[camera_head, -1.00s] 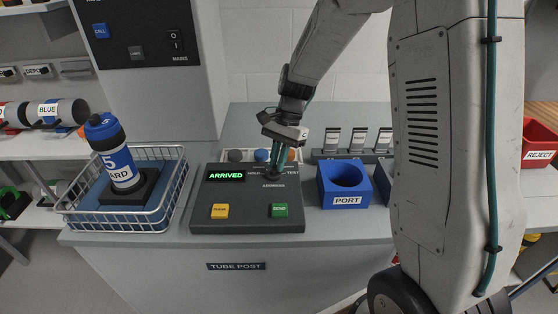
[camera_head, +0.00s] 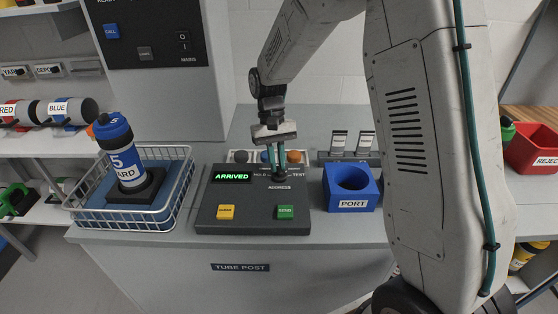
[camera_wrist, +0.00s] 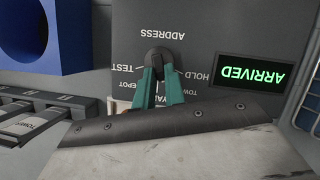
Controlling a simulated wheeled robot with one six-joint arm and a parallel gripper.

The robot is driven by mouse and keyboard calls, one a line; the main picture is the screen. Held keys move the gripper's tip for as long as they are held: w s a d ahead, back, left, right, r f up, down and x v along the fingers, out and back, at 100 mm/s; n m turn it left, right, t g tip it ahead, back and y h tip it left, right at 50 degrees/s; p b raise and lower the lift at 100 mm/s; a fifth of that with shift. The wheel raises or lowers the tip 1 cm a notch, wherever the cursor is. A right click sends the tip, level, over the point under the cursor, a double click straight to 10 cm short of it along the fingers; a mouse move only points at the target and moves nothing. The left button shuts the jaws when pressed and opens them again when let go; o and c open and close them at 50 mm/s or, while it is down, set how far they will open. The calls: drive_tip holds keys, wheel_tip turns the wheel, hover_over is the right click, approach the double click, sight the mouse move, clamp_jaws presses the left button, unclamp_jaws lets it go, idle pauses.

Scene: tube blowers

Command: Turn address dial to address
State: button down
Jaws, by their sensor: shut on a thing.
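The address dial (camera_wrist: 158,57) is a small dark knob on the grey control console (camera_head: 252,226). The word ADDRESS is printed beside it, with TEST, HOLD, DEPOT and other partly hidden labels around it. My gripper (camera_wrist: 158,73) has its green fingers closed on the knob, reaching down from above; in the head view, the gripper (camera_head: 277,170) covers most of the dial. I cannot tell which label the dial points to. The console display (camera_head: 232,176) reads ARRIVED in green; the wrist view shows it upside down.
Yellow (camera_head: 226,212) and green (camera_head: 285,212) buttons sit at the console front. The blue PORT holder (camera_head: 347,205) is right of the console. A labelled rack (camera_head: 330,157) stands behind it.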

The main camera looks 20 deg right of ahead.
drive_tip(key=n+h, duration=0.1)
drive_tip(key=n, duration=0.1)
drive_tip(key=a+n+h, duration=0.1)
drive_tip(key=n, duration=0.2)
drive_tip(key=shift+n+t, duration=0.3)
drive_tip(key=n, duration=0.1)
drive_tip(key=n+h, duration=0.1)
drive_tip(key=n, duration=0.1)
drive_tip(key=n+t, duration=0.1)
drive_tip(key=shift+s+a+n+h, duration=0.25)
drive_tip(key=shift+a+n+h, duration=0.05)
drive_tip(key=shift+a+n, duration=0.1)
drive_tip(key=c, duration=1.5)
unclamp_jaws()
drive_tip(key=shift+o, duration=0.2)
drive_tip(key=v, duration=0.8)
drive_tip(key=shift+f, duration=0.1)
